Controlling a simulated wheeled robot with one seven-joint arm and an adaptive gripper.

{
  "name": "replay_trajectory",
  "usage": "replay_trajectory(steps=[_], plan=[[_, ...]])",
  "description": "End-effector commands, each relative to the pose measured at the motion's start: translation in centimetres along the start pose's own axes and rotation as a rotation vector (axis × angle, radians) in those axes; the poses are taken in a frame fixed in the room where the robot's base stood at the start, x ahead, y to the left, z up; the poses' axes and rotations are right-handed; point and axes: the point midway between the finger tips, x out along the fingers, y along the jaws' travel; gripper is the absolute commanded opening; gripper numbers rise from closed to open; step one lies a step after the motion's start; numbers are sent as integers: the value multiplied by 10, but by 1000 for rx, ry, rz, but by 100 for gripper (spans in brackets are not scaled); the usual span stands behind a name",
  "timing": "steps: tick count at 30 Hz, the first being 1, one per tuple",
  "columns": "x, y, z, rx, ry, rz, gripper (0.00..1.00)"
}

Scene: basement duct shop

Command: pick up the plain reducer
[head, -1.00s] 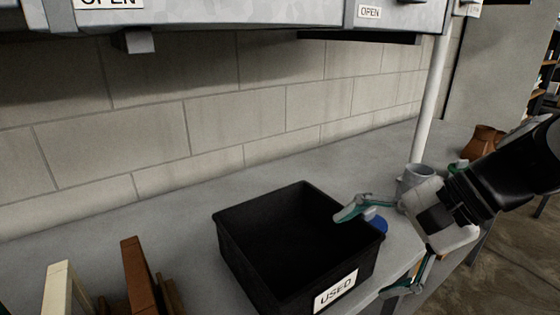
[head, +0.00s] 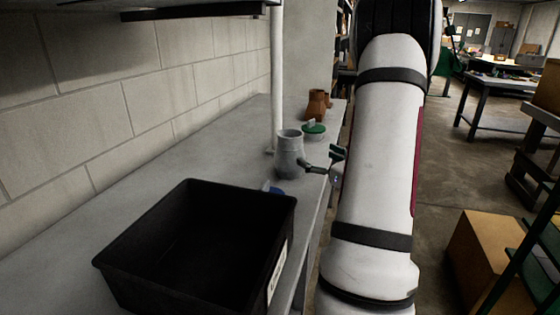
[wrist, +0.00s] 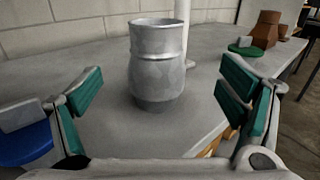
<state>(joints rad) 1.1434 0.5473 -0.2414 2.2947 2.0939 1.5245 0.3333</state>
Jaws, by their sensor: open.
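The plain reducer is a grey metal piece, wide at the bottom and narrower at its open top collar. It stands upright on the grey bench in the head view (head: 289,155) and in the middle of the wrist view (wrist: 157,65). My gripper (wrist: 160,92) is open, with one green-padded finger to each side of the reducer in the picture. The reducer appears beyond the fingertips, and I see no contact. In the head view my gripper (head: 326,165) is just right of the reducer, partly hidden by my arm.
A black bin (head: 190,245) stands on the bench in front. A blue disc with a grey tab (wrist: 25,140) lies left of my gripper. A green disc (head: 314,131) and a brown fitting (head: 318,104) stand behind the reducer. A white pipe (head: 277,80) rises near it.

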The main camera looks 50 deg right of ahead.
Motion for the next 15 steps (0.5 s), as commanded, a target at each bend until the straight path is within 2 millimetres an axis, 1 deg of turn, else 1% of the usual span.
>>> replay_trajectory(steps=[3, 9, 12, 15], plan=[[23, 3, 1, 0, -1, 9, 89], [59, 3, 1, -2, 0, 9, 89], [70, 3, 1, -1, 0, 7, 89], [75, 3, 1, -1, 1, 7, 89]])
